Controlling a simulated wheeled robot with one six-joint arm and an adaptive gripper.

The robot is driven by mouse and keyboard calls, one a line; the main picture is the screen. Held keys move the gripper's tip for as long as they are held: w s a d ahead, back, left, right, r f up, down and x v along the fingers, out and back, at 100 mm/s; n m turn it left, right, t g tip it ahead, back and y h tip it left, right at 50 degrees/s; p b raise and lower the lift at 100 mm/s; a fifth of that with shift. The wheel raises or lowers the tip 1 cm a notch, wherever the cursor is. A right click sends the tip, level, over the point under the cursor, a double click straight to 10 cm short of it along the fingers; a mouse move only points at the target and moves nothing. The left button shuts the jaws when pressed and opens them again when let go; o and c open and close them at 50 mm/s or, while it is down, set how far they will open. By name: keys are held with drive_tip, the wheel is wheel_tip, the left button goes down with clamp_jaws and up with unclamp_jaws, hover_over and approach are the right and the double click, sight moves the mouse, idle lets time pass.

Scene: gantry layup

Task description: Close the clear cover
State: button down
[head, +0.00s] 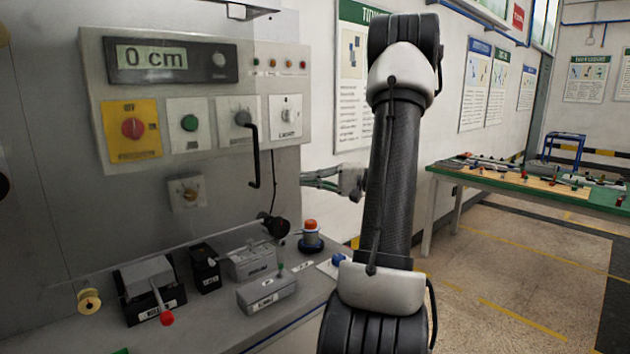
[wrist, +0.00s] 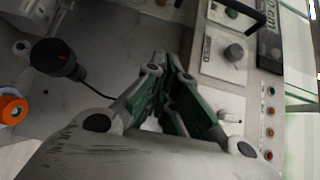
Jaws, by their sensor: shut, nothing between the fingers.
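The clear cover (head: 225,85) is a faint see-through sheet in front of the left and middle of the control panel in the head view. Its outline is hard to make out, and I cannot tell how far it stands from the panel. A black bar handle (head: 254,157) hangs upright near its right side; part of it shows at the top of the wrist view (wrist: 238,7). My gripper (head: 306,181) is shut and empty, to the right of the handle and slightly below its middle, pointing left. In the wrist view the green-lined fingers (wrist: 165,72) are together.
The control panel (head: 293,85) carries a display, knobs and buttons. Below, the bench holds a grey block with a red-tipped lever (head: 150,275), small boxes (head: 267,292), a black knob (head: 277,227) and a red-topped button (head: 310,232). A green-topped table (head: 440,172) stands at right.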

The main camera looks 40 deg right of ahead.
drive_tip(key=w+a, duration=0.3)
drive_tip(key=a, duration=0.5)
drive_tip(key=shift+w, duration=0.3)
drive_tip(key=shift+a, duration=0.15)
